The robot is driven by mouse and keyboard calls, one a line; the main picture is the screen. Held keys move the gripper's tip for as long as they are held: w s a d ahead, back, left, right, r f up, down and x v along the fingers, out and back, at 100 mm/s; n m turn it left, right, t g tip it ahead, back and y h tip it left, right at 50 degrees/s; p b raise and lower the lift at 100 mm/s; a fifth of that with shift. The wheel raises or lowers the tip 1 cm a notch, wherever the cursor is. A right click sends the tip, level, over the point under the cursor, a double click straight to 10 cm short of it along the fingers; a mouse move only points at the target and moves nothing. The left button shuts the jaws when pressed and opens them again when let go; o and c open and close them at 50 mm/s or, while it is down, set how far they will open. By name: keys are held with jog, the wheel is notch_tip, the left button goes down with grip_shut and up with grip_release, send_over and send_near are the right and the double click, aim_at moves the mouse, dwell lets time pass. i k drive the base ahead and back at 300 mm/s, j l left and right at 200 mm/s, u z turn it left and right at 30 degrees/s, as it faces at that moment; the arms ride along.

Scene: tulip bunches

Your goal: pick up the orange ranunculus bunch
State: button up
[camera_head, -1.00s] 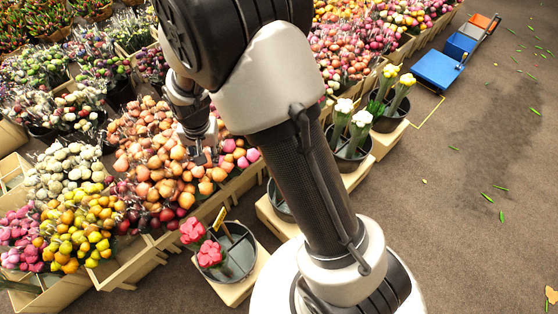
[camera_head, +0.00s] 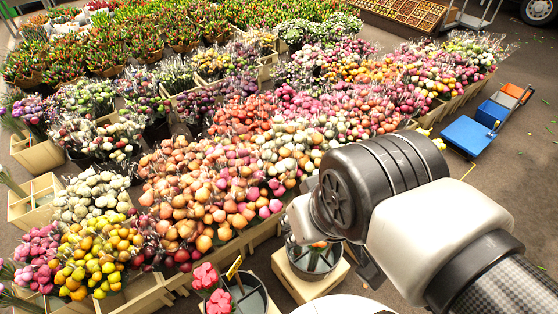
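Orange, peach-toned blooms (camera_head: 180,165) stand packed in wooden crates left of centre; several bunches there have this colour, and I cannot tell which is the ranunculus bunch. A small orange bloom with green (camera_head: 318,244) shows at the rim of a dark bucket (camera_head: 314,262), just below my wrist. I cannot tell whether it is held or standing in the bucket. My arm fills the lower right, its wrist above the bucket.
Pink-red flowers (camera_head: 206,276) stand in another dark bucket (camera_head: 250,300) at the front. Yellow blooms (camera_head: 100,250) and white blooms (camera_head: 92,195) fill crates at left. A blue flat cart (camera_head: 468,135) stands at right on largely clear floor.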

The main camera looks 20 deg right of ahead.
aim_at(315, 250)
jog(key=k+j, duration=0.8)
jog(key=z, duration=0.9)
jog(key=i+j+u, duration=0.25)
jog(key=i+u, duration=0.2)
jog(key=i+j+u, duration=0.15)
jog(key=i+u, duration=0.3)
jog(key=k, duration=0.15)
